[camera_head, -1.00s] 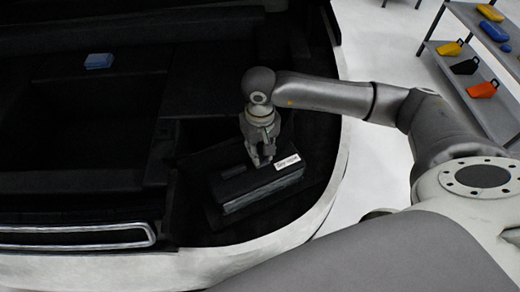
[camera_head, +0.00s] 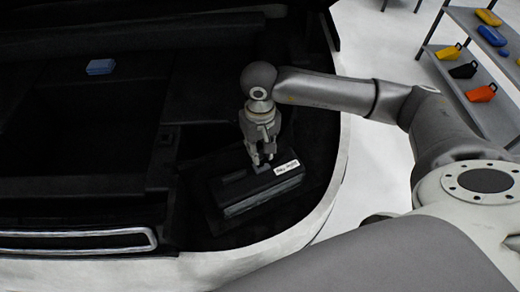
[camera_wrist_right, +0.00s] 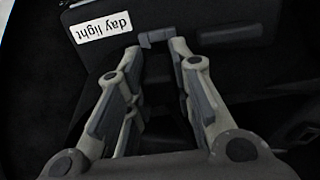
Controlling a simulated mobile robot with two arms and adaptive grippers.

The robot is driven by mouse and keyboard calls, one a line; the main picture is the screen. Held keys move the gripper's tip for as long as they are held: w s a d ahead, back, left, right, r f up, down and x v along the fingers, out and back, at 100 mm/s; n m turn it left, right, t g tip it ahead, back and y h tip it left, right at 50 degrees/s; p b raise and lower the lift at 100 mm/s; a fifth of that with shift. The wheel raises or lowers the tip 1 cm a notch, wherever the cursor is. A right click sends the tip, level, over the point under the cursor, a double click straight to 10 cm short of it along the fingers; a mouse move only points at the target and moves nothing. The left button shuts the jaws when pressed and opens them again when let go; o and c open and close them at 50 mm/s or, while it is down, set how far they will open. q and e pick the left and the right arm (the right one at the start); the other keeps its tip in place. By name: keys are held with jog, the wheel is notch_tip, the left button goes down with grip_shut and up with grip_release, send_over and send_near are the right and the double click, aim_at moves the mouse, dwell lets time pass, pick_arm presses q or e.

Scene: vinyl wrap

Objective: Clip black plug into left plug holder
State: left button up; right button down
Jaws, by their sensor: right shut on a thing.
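My right gripper (camera_head: 262,162) points down over a black box (camera_head: 262,196) with a white label, inside the dark bay. In the right wrist view, its two fingertips (camera_wrist_right: 157,46) close on a small dark grey piece, which I take to be the black plug (camera_wrist_right: 157,37). It sits at the edge of the box (camera_wrist_right: 110,60), near the white "day light" label (camera_wrist_right: 103,27). A small dark block (camera_head: 234,177) shows on the box top, left of the fingers. I cannot make out the left plug holder. My left gripper is out of view.
A light curved rim (camera_head: 335,190) borders the bay on the right. A blue object (camera_head: 101,67) lies on the dark ledge at upper left. A grey shelf (camera_head: 463,42) with yellow, blue, black and orange items stands at upper right. A deep dark recess lies left of the box.

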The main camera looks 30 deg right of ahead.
aim_at(260, 146)
jog(key=shift+r+p, duration=0.8)
jog(key=shift+r, duration=1.4)
